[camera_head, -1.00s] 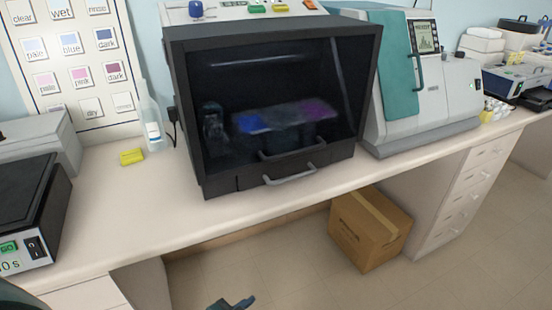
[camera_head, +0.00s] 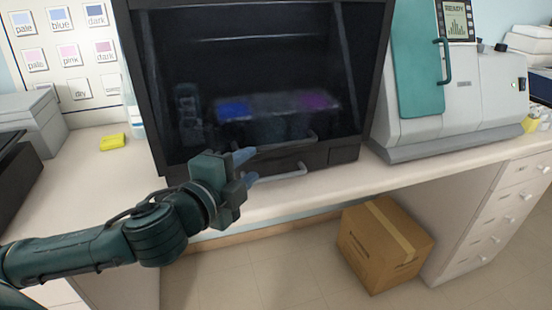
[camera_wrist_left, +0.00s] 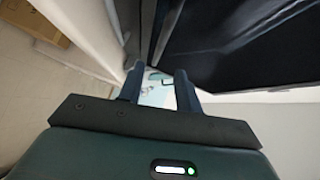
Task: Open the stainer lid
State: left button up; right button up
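The stainer is a black cabinet (camera_head: 350,158) in the middle of the head view. Its dark glass lid (camera_head: 270,60) is down over the front, with blue and purple patches showing behind it. A grey lid handle (camera_head: 302,138) runs along the lid's lower edge; a second grey handle (camera_head: 290,171) sits below it on the lower front. My left gripper (camera_head: 248,166) is in front of the handles' left ends, its fingers spread apart. In the left wrist view the fingers (camera_wrist_left: 159,74) are also apart, beside the stainer's dark front (camera_wrist_left: 235,40). Contact with a handle cannot be told. My right gripper is out of view.
A grey and teal machine (camera_head: 450,115) stands close on the stainer's right. A yellow block (camera_head: 112,142) lies on the white bench (camera_head: 95,175) to the left. A cardboard box (camera_head: 375,250) sits on the floor below.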

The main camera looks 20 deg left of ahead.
aim_at(274, 148)
pick_arm(q)
jog(key=x, duration=1)
jog(key=shift+w+d+p, duration=0.1)
jog(key=shift+d+p, duration=0.05)
jog(key=shift+p, duration=0.25)
jog(key=shift+w+d, duration=0.1)
jog(key=shift+w, duration=0.35)
grip_shut()
